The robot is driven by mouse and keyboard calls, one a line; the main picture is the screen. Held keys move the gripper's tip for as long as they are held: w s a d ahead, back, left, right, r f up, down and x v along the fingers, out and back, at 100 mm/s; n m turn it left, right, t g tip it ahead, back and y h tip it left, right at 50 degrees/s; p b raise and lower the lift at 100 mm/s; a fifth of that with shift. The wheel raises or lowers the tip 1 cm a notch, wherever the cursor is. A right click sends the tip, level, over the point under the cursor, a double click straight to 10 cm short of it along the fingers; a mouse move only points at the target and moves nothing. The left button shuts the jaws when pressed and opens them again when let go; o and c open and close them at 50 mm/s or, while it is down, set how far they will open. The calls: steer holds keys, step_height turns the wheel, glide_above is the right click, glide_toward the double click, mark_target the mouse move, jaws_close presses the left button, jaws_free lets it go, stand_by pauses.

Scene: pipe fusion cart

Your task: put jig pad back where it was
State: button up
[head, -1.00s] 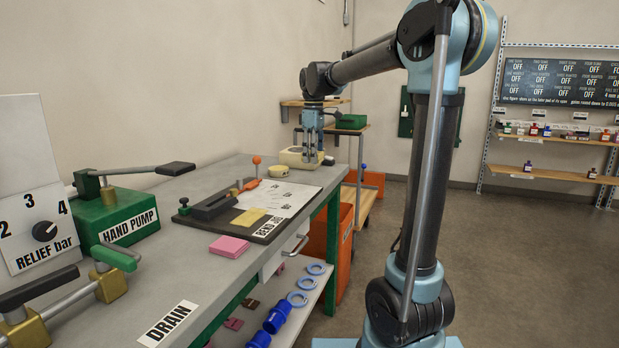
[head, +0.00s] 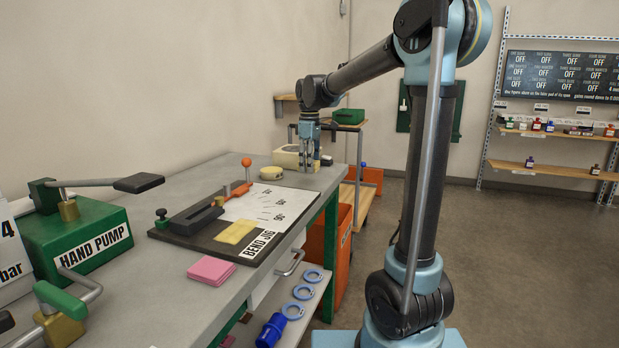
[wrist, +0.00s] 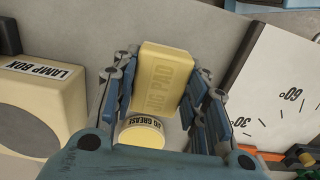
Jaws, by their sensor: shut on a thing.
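The jig pad (wrist: 163,80) is a pale yellow block with "JIG PAD" lettering. In the wrist view it sits between the two blue-grey fingers of my gripper (wrist: 165,90), which is shut on it. In the head view my gripper (head: 309,164) points down at the far end of the bench, beside the lamp box (head: 287,157); the pad cannot be made out there. The bend jig (head: 190,238) is a dark board on the bench, nearer than my gripper, with a white angle sheet (head: 262,203) and a flat yellow piece (head: 237,231) on it.
A round grease tin (head: 271,173) stands by the lamp box; it shows below the pad in the wrist view (wrist: 141,133). A pink pad (head: 211,270) and the green hand pump (head: 75,240) are nearer on the grey bench (head: 180,318).

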mark_target(310, 182)
steer(key=shift+f, duration=2.15)
steer(key=shift+f, duration=0.1)
steer(key=o, duration=1)
